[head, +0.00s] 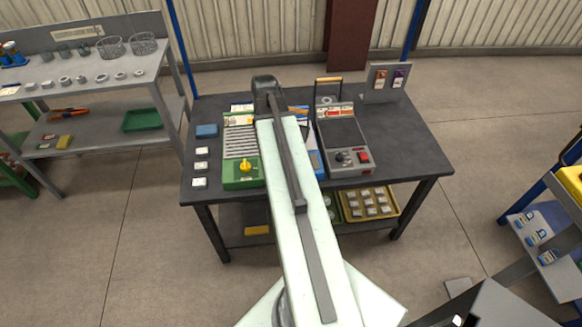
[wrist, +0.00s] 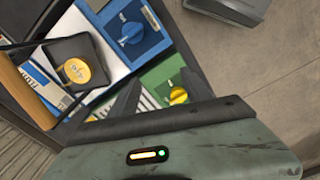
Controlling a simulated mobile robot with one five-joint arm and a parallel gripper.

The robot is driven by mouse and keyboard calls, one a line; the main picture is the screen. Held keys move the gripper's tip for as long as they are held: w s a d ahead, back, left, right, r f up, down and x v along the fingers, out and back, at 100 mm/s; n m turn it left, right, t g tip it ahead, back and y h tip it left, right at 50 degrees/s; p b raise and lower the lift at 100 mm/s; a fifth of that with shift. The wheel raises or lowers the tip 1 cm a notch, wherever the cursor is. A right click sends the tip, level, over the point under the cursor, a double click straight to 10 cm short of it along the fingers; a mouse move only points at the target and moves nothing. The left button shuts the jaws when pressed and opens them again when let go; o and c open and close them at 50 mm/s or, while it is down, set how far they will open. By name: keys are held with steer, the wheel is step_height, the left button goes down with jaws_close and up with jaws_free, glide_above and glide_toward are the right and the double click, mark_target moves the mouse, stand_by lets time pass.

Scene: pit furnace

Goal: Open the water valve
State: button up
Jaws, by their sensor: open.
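Two valve-like knobs show in the wrist view. A round blue knob (wrist: 131,33) sits on a blue panel (wrist: 154,48), and a yellow knob (wrist: 178,95) sits on a green panel (wrist: 158,74). I read no label naming the water valve. In the head view, the yellow knob (head: 246,167) is on the front of the green unit (head: 240,183), and the blue unit (head: 316,163) is mostly hidden by my arm. My gripper (wrist: 160,82) is open and empty, its dark fingers appearing over the green panel. I cannot tell its height.
A grey unit with a red switch (head: 364,156) stands right of the blue one on the dark table (head: 405,160). A dark plate with a yellow disc (wrist: 73,72) lies near the blue panel. A shelf bench (head: 90,92) is left.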

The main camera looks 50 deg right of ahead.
steer(key=shift+n, duration=0.6)
steer(key=s+d, duration=0.1)
steer(key=d, duration=0.1)
steer(key=s+d+f, duration=0.1)
steer(key=s+d, duration=0.2)
steer(key=d, duration=0.1)
steer(key=shift+s+d+f+b, duration=0.15)
steer(key=shift+d+f+b, duration=0.15)
steer(key=shift+d, duration=0.1)
step_height(320, 180, down, 8)
steer(key=b, duration=0.8)
steer(key=shift+a, duration=0.1)
steer(key=shift+r, duration=0.15)
steer(key=c, duration=1.1)
steer(key=shift+a, duration=0.15)
